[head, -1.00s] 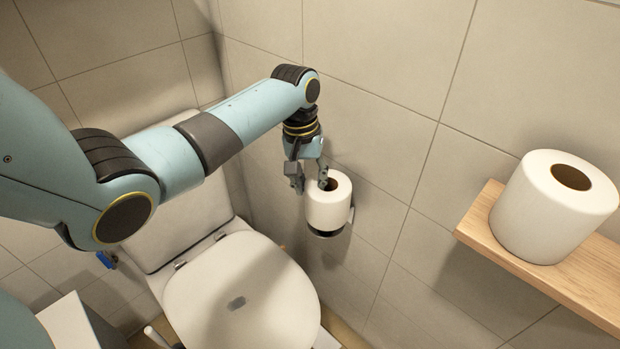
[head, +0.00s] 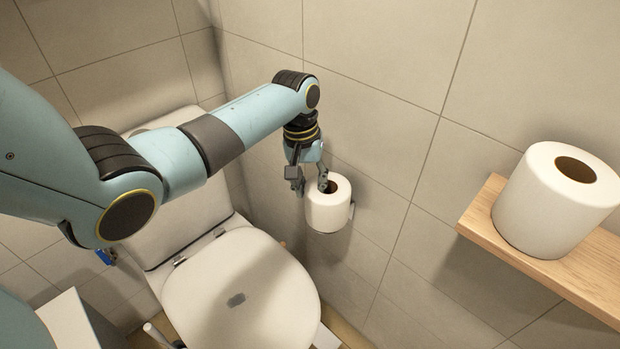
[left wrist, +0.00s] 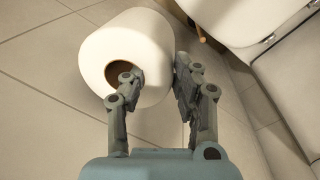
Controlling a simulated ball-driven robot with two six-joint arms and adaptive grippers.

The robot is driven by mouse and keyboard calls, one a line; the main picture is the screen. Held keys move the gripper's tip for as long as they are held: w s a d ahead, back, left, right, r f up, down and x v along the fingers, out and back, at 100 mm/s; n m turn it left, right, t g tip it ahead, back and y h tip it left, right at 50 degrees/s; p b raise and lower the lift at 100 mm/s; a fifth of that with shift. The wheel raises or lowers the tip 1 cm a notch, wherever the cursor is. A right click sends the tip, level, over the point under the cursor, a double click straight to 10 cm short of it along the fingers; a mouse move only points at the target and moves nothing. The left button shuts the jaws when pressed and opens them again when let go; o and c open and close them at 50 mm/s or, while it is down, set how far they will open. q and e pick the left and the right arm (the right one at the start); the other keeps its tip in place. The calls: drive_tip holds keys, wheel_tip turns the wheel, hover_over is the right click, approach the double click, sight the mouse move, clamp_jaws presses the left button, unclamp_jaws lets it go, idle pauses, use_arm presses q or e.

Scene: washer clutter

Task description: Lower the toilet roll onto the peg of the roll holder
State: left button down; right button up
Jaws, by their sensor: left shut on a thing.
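The white toilet roll (head: 327,212) is upright against the wall beside the toilet. My left gripper (head: 310,186) is shut on the roll's wall, with one finger in the core and the other outside it. The left wrist view shows the same grip, with the roll (left wrist: 125,60) between the fingers (left wrist: 160,85). The roll holder (head: 351,211) shows only as a small bracket at the roll's right side. Its peg and base are hidden by the roll, so I cannot tell whether the roll touches the base. My right gripper is not in view.
A wooden shelf (head: 480,222) on the right carries a second toilet roll (head: 550,205). The toilet lid (head: 240,285) is closed, below and left of the gripper. The tiled wall (head: 390,90) is close behind the held roll.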

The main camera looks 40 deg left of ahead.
use_arm(q)
drive_tip(key=shift+f, duration=0.3)
drive_tip(key=c, duration=0.9)
unclamp_jaws()
drive_tip(key=shift+c, duration=0.2)
drive_tip(key=shift+o, duration=0.4)
drive_tip(key=o, duration=0.3)
drive_tip(key=shift+o, duration=0.2)
drive_tip(key=shift+r, duration=0.1)
wheel_tip(320, 180, up, 7)
drive_tip(key=p, duration=0.8)
